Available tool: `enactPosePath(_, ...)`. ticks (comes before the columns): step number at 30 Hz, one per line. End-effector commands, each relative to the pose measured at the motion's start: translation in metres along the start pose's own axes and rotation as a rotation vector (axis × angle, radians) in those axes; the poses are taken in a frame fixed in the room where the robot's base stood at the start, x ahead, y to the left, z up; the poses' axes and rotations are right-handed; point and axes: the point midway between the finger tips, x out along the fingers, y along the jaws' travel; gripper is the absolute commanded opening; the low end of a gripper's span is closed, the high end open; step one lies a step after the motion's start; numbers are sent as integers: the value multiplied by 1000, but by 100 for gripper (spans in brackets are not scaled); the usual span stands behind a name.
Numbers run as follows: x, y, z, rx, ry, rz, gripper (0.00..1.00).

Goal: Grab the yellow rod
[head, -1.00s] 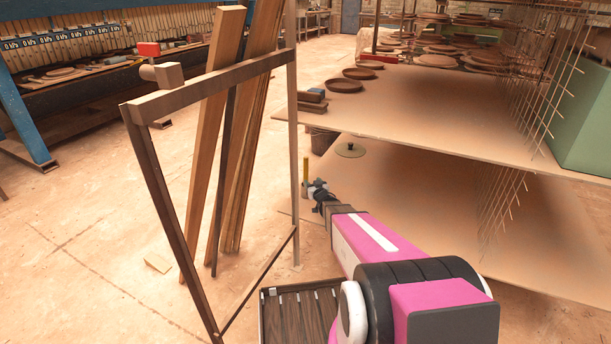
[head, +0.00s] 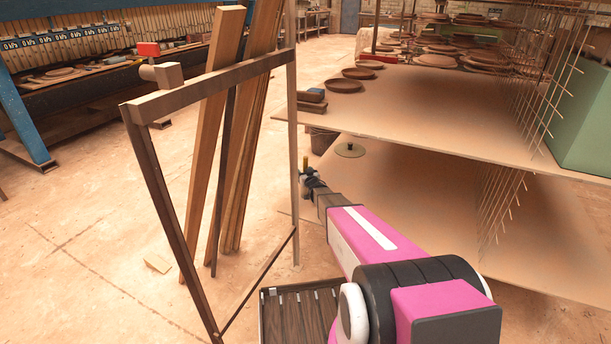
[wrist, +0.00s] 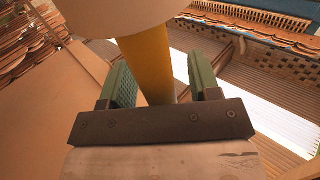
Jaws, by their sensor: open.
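The yellow rod (head: 306,161) is small and upright in the head view, beside the near edge of the shelves, just behind the wooden frame's right post. In the wrist view the rod (wrist: 152,65) stands between my gripper's two green finger pads. My gripper (wrist: 157,82) is open, with a pad on either side of the rod and gaps showing. In the head view my gripper (head: 307,179) is at the rod's lower part, small and dark. The rod's lower end is hidden behind the gripper.
A wooden frame (head: 215,77) with leaning planks stands close left of my gripper. A two-level board shelf (head: 420,105) extends to the right, holding brown plates and a round lid (head: 350,150). A pale rounded surface (wrist: 170,15) crosses the top of the wrist view.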

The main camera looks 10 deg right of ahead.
Motion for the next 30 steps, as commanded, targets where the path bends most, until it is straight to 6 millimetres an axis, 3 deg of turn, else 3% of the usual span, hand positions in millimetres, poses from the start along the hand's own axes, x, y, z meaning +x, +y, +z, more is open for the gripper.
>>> enactPosePath(8, 4, 0, 0, 0, 0, 0, 53)
enactPosePath(13, 4, 0, 0, 0, 0, 0, 0)
enactPosePath(23, 4, 0, -3, 0, 0, -1, 0)
enactPosePath(30, 3, -1, -39, -1, 2, 0, 0)
